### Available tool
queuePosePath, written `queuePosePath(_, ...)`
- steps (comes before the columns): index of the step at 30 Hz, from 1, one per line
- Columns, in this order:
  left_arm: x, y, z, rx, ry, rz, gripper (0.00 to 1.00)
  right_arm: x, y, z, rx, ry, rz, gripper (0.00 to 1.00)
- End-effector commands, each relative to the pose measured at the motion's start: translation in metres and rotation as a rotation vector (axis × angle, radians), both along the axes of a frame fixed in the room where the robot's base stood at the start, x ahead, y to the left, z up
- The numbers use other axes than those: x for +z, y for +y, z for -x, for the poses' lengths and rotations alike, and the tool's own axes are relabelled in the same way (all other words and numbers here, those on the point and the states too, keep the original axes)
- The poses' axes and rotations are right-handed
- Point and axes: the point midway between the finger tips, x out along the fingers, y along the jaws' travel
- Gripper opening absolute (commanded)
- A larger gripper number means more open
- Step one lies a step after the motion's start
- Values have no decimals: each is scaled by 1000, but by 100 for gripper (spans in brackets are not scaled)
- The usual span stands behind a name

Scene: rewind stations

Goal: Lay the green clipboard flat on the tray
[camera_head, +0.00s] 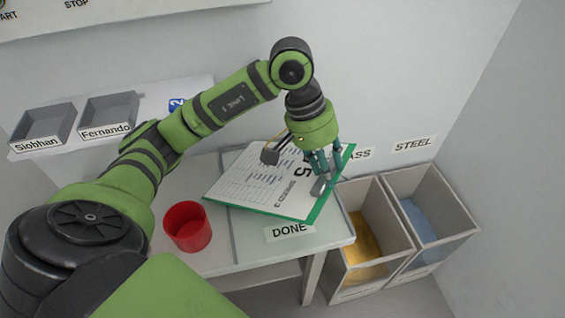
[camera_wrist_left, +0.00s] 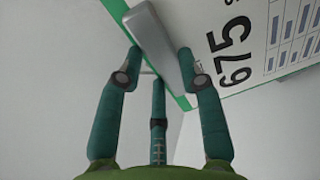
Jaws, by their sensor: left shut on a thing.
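The green clipboard (camera_head: 250,182) holds white printed sheets and has a grey metal clip at its right end. My left gripper (camera_head: 322,172) is shut on that clip end. In the left wrist view, the fingers (camera_wrist_left: 165,75) close around the grey clip, and the clipboard's green edge and paper (camera_wrist_left: 255,50) show beyond it. The clipboard is over the tray area (camera_head: 247,247) marked DONE and covers much of it. I cannot tell whether its underside touches the tray. My right gripper is not in view.
A red cup (camera_head: 187,228) stands on the table left of the clipboard. Grey trays labelled Siobhan (camera_head: 42,128) and Fernando (camera_head: 108,112) sit at the back left. Bins with brass-coloured (camera_head: 366,240) and blue-grey contents (camera_head: 420,225) stand at the right.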

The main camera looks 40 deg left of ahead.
Motion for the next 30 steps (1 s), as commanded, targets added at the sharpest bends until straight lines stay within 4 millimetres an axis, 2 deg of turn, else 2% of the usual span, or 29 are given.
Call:
queuePosePath(8, 0, 0, 0, 0, -1, 0, 0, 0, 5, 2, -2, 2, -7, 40)
queuePosePath(9, 0, 0, 0, 0, 0, 0, 49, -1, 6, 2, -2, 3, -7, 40)
queuePosePath(10, 0, 0, 0, 0, 0, 0, 54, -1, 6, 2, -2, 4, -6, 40)
queuePosePath(20, 1, -1, 0, 0, 0, 0, 54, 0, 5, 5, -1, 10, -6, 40)
queuePosePath(30, 20, -34, -4, -2, -2, 2, 54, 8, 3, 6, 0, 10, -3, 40)
